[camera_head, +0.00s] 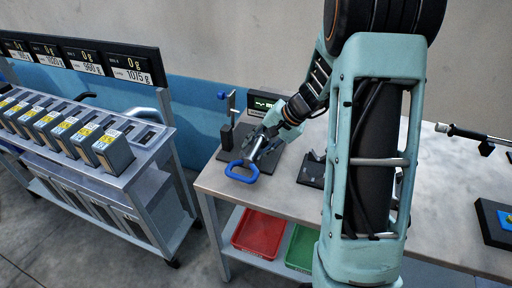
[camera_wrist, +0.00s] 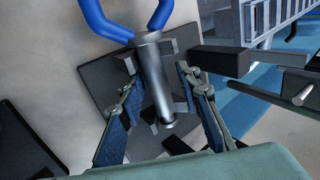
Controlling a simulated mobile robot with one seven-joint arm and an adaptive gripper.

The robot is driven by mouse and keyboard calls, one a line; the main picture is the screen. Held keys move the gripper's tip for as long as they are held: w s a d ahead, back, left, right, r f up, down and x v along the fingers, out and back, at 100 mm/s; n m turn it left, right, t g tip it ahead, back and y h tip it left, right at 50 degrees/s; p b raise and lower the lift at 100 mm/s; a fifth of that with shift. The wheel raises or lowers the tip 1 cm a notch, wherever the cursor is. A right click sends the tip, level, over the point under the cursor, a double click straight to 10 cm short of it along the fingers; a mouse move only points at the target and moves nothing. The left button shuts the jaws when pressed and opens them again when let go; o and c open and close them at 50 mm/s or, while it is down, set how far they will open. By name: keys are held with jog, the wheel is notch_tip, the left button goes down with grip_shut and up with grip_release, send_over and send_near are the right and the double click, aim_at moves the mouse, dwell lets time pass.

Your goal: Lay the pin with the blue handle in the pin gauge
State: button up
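The pin with the blue handle shows its blue loop handle (camera_head: 242,171) near the left front of the bench, and its grey metal shaft in the wrist view (camera_wrist: 154,80). My gripper (camera_head: 265,150) is above it; in the wrist view its two fingers (camera_wrist: 157,80) stand on either side of the shaft, with a gap visible on the right. The pin gauge has a black base (camera_head: 228,155) with grey blocks; the base lies behind the shaft in the wrist view (camera_wrist: 103,75). Whether the shaft touches the blocks is unclear.
A post with a blue knob (camera_head: 222,96) and a lit display (camera_head: 263,103) stand at the gauge. A black stand (camera_head: 312,170) is to its right. Red (camera_head: 258,233) and green (camera_head: 302,248) bins sit below. A rack of boxes (camera_head: 85,135) is at left.

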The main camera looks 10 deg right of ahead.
jog(key=shift+o, duration=0.4)
jog(key=shift+f, duration=0.15)
jog(key=v, duration=1.2)
